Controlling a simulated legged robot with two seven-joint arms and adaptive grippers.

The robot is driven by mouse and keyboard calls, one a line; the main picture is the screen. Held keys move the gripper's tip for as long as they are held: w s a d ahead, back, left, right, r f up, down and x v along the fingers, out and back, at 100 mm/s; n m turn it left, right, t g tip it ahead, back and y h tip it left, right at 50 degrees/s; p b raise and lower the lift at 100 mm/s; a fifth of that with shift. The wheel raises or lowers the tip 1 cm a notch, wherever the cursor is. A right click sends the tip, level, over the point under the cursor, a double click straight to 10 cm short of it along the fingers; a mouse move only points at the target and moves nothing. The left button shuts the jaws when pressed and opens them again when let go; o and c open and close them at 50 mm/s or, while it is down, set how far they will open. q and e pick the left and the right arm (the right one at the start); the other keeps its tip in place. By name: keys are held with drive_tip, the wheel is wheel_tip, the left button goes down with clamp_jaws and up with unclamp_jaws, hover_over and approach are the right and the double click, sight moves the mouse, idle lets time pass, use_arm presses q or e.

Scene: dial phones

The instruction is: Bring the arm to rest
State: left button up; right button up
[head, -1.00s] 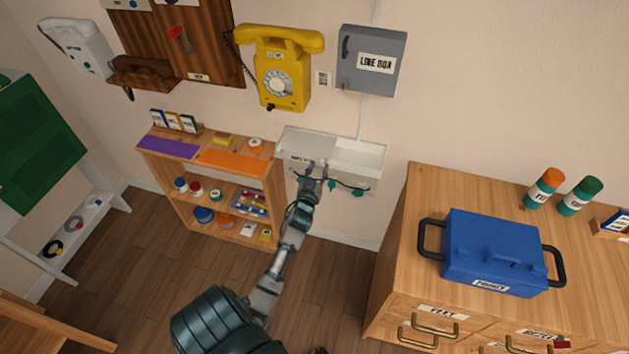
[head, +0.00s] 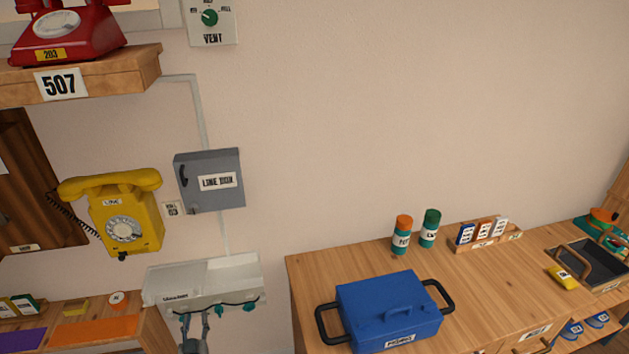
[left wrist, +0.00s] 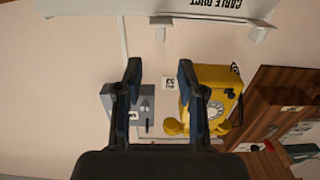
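My left gripper (head: 194,318) shows at the bottom of the head view, in front of and just below the white cable duct (head: 235,275) on the wall. In the left wrist view my gripper (left wrist: 160,68) has its two dark fingers apart with nothing between them. That view is upside down, with the duct (left wrist: 165,10) along the top edge. Beyond the fingers are the grey line box (left wrist: 146,104) and the yellow dial phone (left wrist: 215,95). Most of my left arm is below the head view. My right gripper is out of sight.
The yellow phone (head: 125,225) and line box (head: 210,181) hang on the wall above the duct. A red phone (head: 68,30) sits on a shelf at upper left. Right of the duct, a wooden cabinet top (head: 310,275) carries a blue box (head: 388,308). The wall above it is clear.

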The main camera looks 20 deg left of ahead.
use_arm(q)
drive_tip(key=s+d+f+m+g+h+p, duration=0.25)
drive_tip(key=d+f, duration=0.45)
drive_tip(key=f, duration=0.5)
drive_tip(key=s+d+f+m+g+h+p, duration=0.1)
drive_tip(key=s+d+f+m+g+h, duration=0.2)
drive_tip(key=d+f, duration=0.65)
drive_tip(key=s+d+f+m+g+h, duration=0.1)
drive_tip(key=s+d+f, duration=0.3)
drive_tip(key=s, duration=0.4)
drive_tip(key=s+d+f+m+g+h+p, duration=0.1)
drive_tip(key=s+d+f+g+h, duration=0.1)
drive_tip(key=s+d+f+g, duration=0.2)
drive_tip(key=s+d+f+m+g+h, duration=0.1)
drive_tip(key=s+d+f+g, duration=0.2)
drive_tip(key=s+f, duration=0.6)
drive_tip(key=s+d, duration=0.1)
drive_tip(key=s, duration=0.3)
drive_tip(key=shift+d+p, duration=0.3)
drive_tip(key=shift+p, duration=0.1)
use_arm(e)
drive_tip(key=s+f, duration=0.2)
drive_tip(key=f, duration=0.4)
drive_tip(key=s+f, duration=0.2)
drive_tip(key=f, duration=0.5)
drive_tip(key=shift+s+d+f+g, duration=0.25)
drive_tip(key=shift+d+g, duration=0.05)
use_arm(q)
drive_tip(key=shift+s, duration=0.1)
